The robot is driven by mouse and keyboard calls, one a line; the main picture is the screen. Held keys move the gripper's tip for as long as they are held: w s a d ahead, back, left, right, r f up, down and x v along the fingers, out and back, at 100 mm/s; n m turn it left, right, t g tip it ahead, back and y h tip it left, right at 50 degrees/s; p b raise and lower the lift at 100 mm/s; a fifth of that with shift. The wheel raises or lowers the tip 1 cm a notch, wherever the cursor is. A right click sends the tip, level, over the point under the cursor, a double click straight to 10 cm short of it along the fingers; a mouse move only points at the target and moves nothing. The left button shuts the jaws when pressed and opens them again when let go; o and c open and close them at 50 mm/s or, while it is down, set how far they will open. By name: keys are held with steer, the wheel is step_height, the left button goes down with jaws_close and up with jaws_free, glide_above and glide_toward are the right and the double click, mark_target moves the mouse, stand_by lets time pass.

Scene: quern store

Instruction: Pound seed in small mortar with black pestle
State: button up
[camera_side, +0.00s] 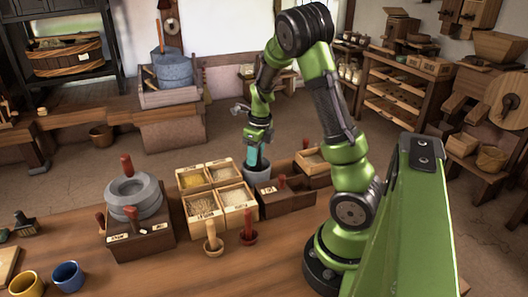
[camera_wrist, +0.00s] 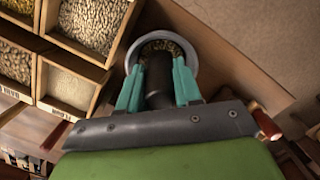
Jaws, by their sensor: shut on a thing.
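My gripper (camera_side: 252,155) is just above the mortar, pointing down. In the wrist view the teal fingers of my gripper (camera_wrist: 158,70) are shut on the black pestle (camera_wrist: 159,88) from both sides. The pestle's far end is inside the mortar opening, against or close over the seed; I cannot tell if it touches.
A divided box of grains (camera_side: 235,196) is left of the mortar, close by. Two handled stamps, one pale (camera_side: 211,240) and one red (camera_side: 248,232), stand in front. A stone quern (camera_side: 135,194) sits further left.

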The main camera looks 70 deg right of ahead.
steer(key=shift+f, duration=0.5)
steer(key=shift+f, duration=0.25)
steer(key=shift+r, duration=0.1)
steer(key=shift+r, duration=2.35)
steer(key=shift+f, duration=0.15)
steer(key=shift+f, duration=2.05)
steer(key=shift+f, duration=0.25)
steer(key=shift+r, duration=2.45)
